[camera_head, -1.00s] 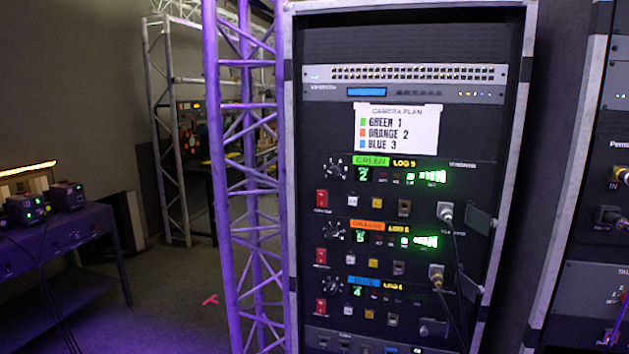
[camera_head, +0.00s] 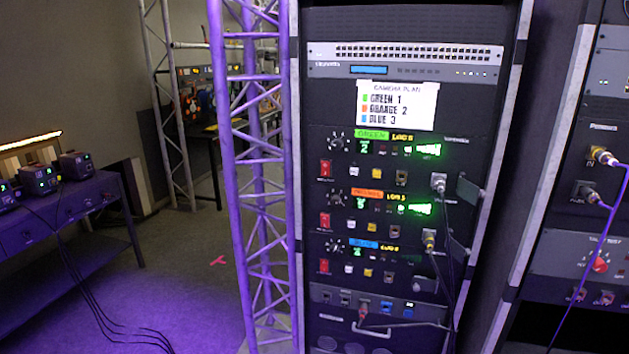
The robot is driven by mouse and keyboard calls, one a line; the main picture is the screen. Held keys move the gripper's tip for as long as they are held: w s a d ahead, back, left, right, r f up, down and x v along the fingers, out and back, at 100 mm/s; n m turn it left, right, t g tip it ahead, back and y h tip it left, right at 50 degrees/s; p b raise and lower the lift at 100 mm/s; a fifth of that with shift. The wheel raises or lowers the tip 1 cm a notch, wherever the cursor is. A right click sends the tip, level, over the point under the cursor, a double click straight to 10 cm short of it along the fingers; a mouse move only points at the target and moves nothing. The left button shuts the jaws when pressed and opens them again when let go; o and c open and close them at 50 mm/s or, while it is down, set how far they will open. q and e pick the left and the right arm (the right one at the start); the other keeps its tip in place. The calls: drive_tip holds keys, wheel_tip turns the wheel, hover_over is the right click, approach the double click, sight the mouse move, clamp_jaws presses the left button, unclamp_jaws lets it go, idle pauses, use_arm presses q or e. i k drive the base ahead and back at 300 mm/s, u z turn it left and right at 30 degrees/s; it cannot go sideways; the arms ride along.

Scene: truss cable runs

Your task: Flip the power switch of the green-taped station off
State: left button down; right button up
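The green-taped station (camera_head: 370,134) is the top one of three stacked units in the rack, under the camera plan card (camera_head: 396,105). Its display and bar of green lights are lit. Its red power switch (camera_head: 325,169) sits at the unit's lower left; I cannot tell its rocker position. The orange-taped station (camera_head: 367,194) is below it, with its own red switch (camera_head: 324,220) and lit green bar. The blue-taped station (camera_head: 363,243) is lowest, with a red switch (camera_head: 323,266) and no green bar seen. Neither of my grippers is in view.
A purple-lit truss upright (camera_head: 232,180) stands just left of the rack. Dark cables hang down the rack's right side. Another rack (camera_head: 600,240) with a purple cable (camera_head: 590,260) is at the right. A table (camera_head: 70,220) with small boxes stands left. Floor between is open.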

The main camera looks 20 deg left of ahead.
sight(325, 165)
drive_tip(key=k, duration=0.45)
drive_tip(key=z, duration=0.6)
drive_tip(key=i, duration=1.7)
drive_tip(key=u, duration=0.75)
